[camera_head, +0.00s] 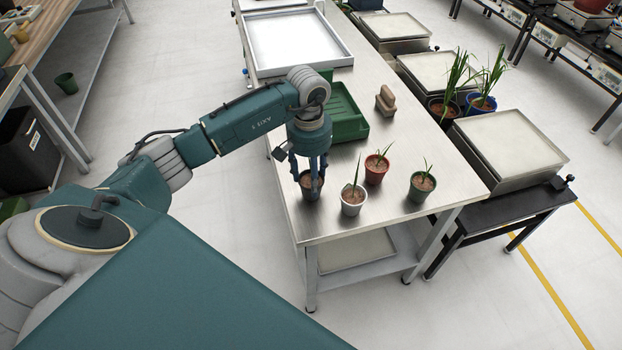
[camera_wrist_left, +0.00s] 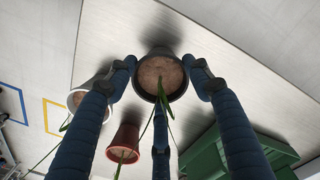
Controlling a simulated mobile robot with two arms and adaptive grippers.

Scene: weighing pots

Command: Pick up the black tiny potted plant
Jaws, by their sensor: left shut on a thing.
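The black tiny potted plant (camera_head: 312,192) stands near the left front edge of the metal table (camera_head: 385,92). My left gripper (camera_head: 310,175) comes down over it from above and is shut on its pot. In the left wrist view the black pot (camera_wrist_left: 161,76) sits between the blue fingers (camera_wrist_left: 163,78), with brown soil and a green leaf showing. The pot looks upright; whether its base touches the table is hard to tell. My right gripper is not in view.
Close by on the table stand a white pot (camera_head: 352,205), a red pot (camera_head: 375,175) and a green pot (camera_head: 420,189), each with a small plant. A green crate (camera_head: 346,128) lies behind my gripper, with a brown block (camera_head: 385,101) to its right. A shallow metal tray (camera_head: 297,43) is farther back.

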